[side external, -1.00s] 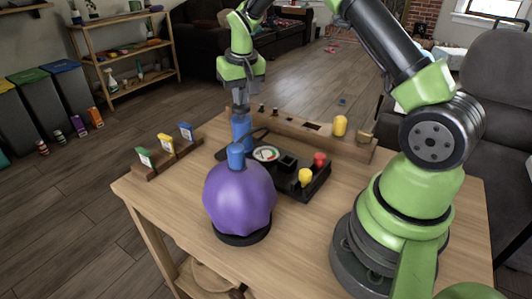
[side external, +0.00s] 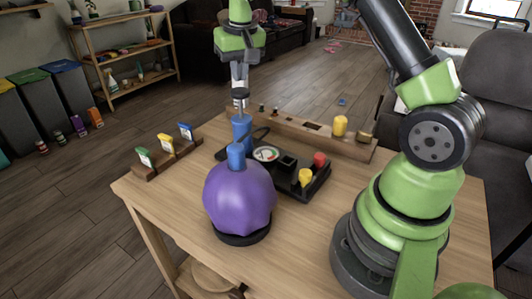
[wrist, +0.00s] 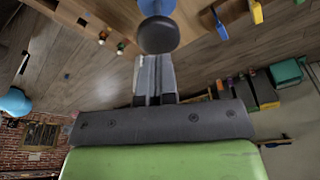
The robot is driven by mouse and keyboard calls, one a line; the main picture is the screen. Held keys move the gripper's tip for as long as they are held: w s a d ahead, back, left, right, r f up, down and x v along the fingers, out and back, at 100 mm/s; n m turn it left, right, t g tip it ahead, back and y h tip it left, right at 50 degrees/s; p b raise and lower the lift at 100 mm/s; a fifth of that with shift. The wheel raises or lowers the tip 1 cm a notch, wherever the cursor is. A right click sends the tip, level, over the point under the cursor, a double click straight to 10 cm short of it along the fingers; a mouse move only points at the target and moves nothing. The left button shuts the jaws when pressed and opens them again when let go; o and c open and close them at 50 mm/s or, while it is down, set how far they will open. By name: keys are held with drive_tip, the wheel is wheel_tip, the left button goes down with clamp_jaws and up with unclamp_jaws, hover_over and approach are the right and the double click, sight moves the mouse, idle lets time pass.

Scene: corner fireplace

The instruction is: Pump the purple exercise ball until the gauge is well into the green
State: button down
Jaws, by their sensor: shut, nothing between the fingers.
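The purple exercise ball (side external: 239,196) sits on a dark ring base on the table, with a blue fitting (side external: 236,157) on top. Its surface looks slightly lumpy. Behind it stands the blue pump (side external: 241,131), upright, with its rod out and a black knob (side external: 240,93) on top. The knob also shows in the wrist view (wrist: 158,35). The round gauge (side external: 266,153) has a white face with red and green; its needle is too small to read. My gripper (side external: 239,84) is shut and empty, pointing down just above the knob; I cannot tell whether it touches.
The black console has a yellow button (side external: 305,176) and a red button (side external: 320,159). A wooden rack (side external: 168,154) with coloured cards stands at the left. A wooden strip (side external: 290,126) with a yellow piece (side external: 340,125) lies behind.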

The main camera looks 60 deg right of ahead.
sight(241, 91)
drive_tip(key=shift+s+a+x, duration=0.1)
drive_tip(key=shift+s+x, duration=0.1)
drive_tip(key=shift+x, duration=0.95)
drive_tip(key=shift+s+a+x, duration=0.15)
drive_tip(key=shift+s+x, duration=0.05)
drive_tip(key=shift+x, duration=0.9)
drive_tip(key=shift+s+a+x, duration=0.1)
drive_tip(key=shift+s+x, duration=0.1)
drive_tip(key=shift+x, duration=0.95)
drive_tip(key=shift+w+d+v, duration=0.1)
drive_tip(key=shift+w+v, duration=0.1)
drive_tip(key=shift+v, duration=0.9)
drive_tip(key=shift+w+d+v, duration=0.15)
drive_tip(key=shift+w+v, duration=0.05)
drive_tip(key=shift+v, duration=0.85)
drive_tip(key=shift+w+d+v, duration=0.1)
drive_tip(key=shift+w+v, duration=0.05)
drive_tip(key=shift+v, duration=0.95)
drive_tip(key=shift+r, duration=0.15)
idle(1.1)
